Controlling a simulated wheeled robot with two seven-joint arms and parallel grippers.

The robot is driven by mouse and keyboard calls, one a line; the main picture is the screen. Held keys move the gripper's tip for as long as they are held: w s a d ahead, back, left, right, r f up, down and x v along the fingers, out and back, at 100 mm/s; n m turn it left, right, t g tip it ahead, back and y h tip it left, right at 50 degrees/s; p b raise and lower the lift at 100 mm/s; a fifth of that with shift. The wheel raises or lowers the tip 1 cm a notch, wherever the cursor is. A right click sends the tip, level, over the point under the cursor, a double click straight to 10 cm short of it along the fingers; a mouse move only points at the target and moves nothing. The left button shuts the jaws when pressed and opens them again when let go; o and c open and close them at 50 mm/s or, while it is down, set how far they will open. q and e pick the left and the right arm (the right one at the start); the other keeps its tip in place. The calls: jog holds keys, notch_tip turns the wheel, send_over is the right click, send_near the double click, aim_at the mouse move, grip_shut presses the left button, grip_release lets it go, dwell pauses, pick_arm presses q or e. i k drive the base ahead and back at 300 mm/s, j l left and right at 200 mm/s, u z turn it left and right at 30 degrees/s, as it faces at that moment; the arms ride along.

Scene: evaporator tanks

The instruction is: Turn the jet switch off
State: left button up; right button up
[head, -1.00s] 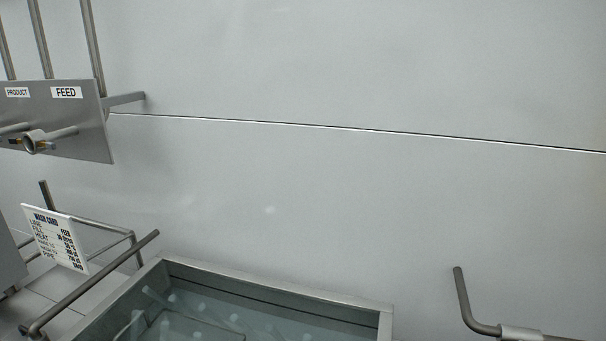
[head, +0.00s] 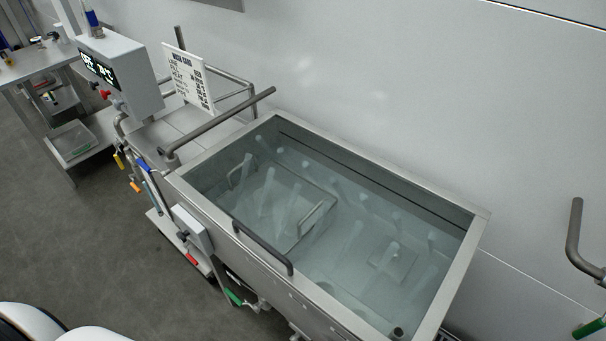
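A steel tank (head: 478,224) full of clear water stands in the middle of the head view, with jets visible under the water. A small grey box (head: 194,226) with a dark knob (head: 183,236) is fixed to its front wall near the left corner. A grey control box (head: 135,72) with a lit display and red and dark knobs stands behind and left of the tank. I cannot read which switch is the jet switch or how any knob is set. Neither of my grippers is in view.
A white wash card (head: 188,78) stands behind the tank's left end. Coloured valve handles and pipes, one handle green (head: 233,297), line the tank's front. A steel bench (head: 40,62) is at far left. The grey floor (head: 100,240) in front is clear.

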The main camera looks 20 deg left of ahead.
aim_at(182, 236)
jog(key=j+u, duration=0.2)
jog(key=u, duration=0.25)
jog(key=j+u, duration=0.15)
jog(key=u, duration=0.3)
jog(key=i+j+u, duration=0.1)
jog(key=u, duration=0.3)
